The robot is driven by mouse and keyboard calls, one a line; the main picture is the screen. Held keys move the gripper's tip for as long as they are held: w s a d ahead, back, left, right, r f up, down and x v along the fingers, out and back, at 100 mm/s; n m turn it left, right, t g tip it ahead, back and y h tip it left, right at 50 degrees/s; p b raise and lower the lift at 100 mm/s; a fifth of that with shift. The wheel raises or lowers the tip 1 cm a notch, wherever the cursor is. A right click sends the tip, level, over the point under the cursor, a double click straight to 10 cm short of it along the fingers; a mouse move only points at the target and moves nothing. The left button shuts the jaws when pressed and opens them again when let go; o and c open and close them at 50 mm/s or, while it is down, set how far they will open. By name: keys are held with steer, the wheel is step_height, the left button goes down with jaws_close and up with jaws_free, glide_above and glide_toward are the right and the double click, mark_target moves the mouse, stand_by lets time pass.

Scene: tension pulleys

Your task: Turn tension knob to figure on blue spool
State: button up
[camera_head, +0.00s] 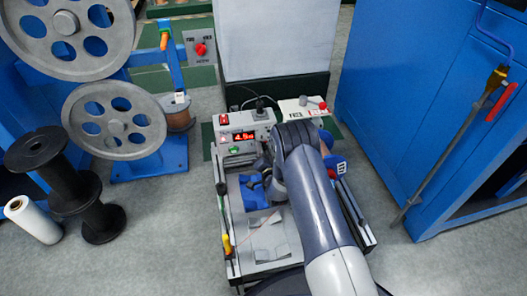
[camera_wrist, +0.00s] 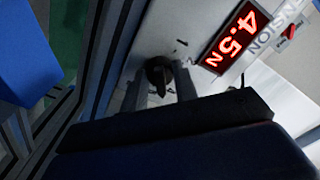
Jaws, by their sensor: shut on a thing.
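The tension knob (camera_wrist: 158,72) is a small dark round knob on the pale panel in the wrist view. My gripper (camera_wrist: 158,84) is shut on it, with one grey finger on each side. Beside the knob, the red display (camera_wrist: 232,36) reads 4.5 N; its digits also glow in the head view (camera_head: 243,136). In the head view my arm hides the knob and my fingers. A blue rounded thing with a pale label (camera_head: 336,163) shows partly behind my arm; I cannot tell for sure that it is the blue spool, and no figure is readable.
A red switch (camera_wrist: 289,33) sits past the display. Large grey pulleys (camera_head: 114,121) and black spools (camera_head: 62,178) stand at the left. A blue cabinet (camera_head: 400,90) rises close on the right. The floor between the pulleys and the machine is clear.

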steer(key=shift+c, duration=0.5)
steer(key=shift+n, duration=1.5)
steer(key=o, duration=1)
steer(key=s+p, duration=0.1)
steer(key=s, duration=0.2)
steer(key=s+d+p, duration=0.1)
steer(key=s, duration=0.3)
steer(key=s+d+p, duration=0.1)
steer(key=s, duration=0.2)
steer(key=shift+s+d+p, duration=0.1)
steer(key=shift+s+p, duration=0.2)
steer(key=shift+p, duration=0.1)
steer(key=shift+w, duration=0.1)
